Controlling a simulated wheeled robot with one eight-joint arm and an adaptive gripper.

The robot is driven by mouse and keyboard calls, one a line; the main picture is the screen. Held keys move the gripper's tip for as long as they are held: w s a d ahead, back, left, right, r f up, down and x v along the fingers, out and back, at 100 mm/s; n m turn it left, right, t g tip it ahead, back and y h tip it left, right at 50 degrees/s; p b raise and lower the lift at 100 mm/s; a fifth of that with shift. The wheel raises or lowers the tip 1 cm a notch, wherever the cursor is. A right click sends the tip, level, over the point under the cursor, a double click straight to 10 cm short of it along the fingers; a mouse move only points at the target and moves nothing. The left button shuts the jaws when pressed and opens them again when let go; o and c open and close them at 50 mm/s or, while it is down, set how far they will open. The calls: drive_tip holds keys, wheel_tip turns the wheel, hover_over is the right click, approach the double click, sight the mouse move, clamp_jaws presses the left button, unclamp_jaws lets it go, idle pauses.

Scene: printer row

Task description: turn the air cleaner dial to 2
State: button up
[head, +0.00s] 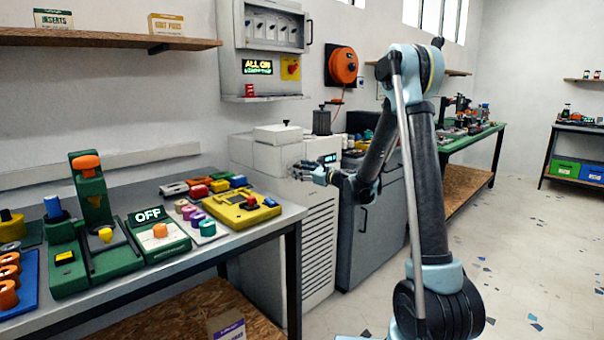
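The air cleaner looks to be the pale grey cabinet (265,160) with a louvred side, standing between the workbench and a dark grey cabinet. A small lit display (328,158) shows near its top; its text is too small to read. My gripper (300,172) is at the upper part of this cabinet, just below and left of the display. I cannot make out the dial; my gripper may be covering it. The fingers are too small to tell whether they are open or shut, or whether they touch anything.
A workbench (290,212) at the left holds a green machine with an OFF display (148,215) and a yellow device (240,207). A wall panel (265,40) reads ALL ON. A dark grey cabinet (370,225) stands right of the air cleaner. The floor (540,250) at the right is clear.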

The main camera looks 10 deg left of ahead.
drive_tip(key=v, duration=1.2)
drive_tip(key=shift+f, duration=0.1)
drive_tip(key=s+d+f+n+g+h, duration=0.1)
drive_tip(key=s+d+n+g+h, duration=0.2)
drive_tip(key=s+n, duration=0.45)
drive_tip(key=s+d+f+n+g+h, duration=0.1)
drive_tip(key=s+d+f+n+h, duration=0.25)
drive_tip(key=s, duration=0.65)
drive_tip(key=s+d+f+n+g+h, duration=0.1)
drive_tip(key=s+d+f+n+h, duration=0.1)
drive_tip(key=s+d, duration=0.5)
drive_tip(key=s+d+f+n+g+h, duration=0.1)
drive_tip(key=s+d+f+n+h, duration=0.2)
drive_tip(key=s, duration=0.5)
drive_tip(key=s+d+f+n+g+h, duration=0.1)
drive_tip(key=s+d+f+n+h, duration=0.2)
drive_tip(key=s+d+n, duration=0.2)
drive_tip(key=s+d, duration=0.3)
drive_tip(key=d, duration=0.2)
drive_tip(key=shift+s+d+f+n, duration=0.3)
drive_tip(key=shift+s+f+n, duration=0.05)
drive_tip(key=shift+f+n, duration=0.05)
